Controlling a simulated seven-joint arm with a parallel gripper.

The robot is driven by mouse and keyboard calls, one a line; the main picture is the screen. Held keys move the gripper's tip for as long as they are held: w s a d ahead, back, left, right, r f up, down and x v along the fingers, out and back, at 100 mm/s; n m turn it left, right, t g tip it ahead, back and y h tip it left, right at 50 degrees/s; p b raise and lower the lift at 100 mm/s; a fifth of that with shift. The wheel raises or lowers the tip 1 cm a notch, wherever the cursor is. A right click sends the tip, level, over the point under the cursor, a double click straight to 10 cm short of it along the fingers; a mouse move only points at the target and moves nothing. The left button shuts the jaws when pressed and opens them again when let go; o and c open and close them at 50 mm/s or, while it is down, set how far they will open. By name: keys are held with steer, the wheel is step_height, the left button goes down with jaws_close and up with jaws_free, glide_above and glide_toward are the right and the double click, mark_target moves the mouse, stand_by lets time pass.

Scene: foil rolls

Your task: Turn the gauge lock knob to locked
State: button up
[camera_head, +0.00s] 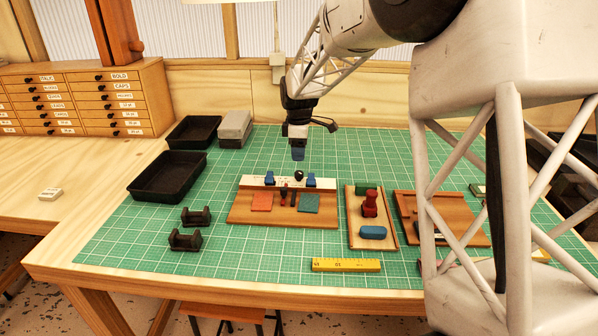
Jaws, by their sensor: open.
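A wooden board (282,221) lies on the green mat, with a pale gauge strip (250,181) along its back edge. A small round black knob (299,175) stands near the middle of the strip, between two blue blocks (269,178). I take it to be the gauge lock knob; its turn position is too small to read. My gripper (298,154) points down just above and behind the knob, apart from it in the picture. It is open with nothing visible in it. The exact gap to the knob cannot be told.
Orange (262,202) and teal (309,203) squares lie on the board, with dark red upright pieces (284,195) between them. A tray with a red stamp (370,205) stands to the right. Black trays (168,176) are at left. A yellow ruler (346,265) lies in front.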

mark_target(299, 173)
stand_by(0.3)
steer(key=shift+f, duration=3.9)
steer(key=c, duration=0.9)
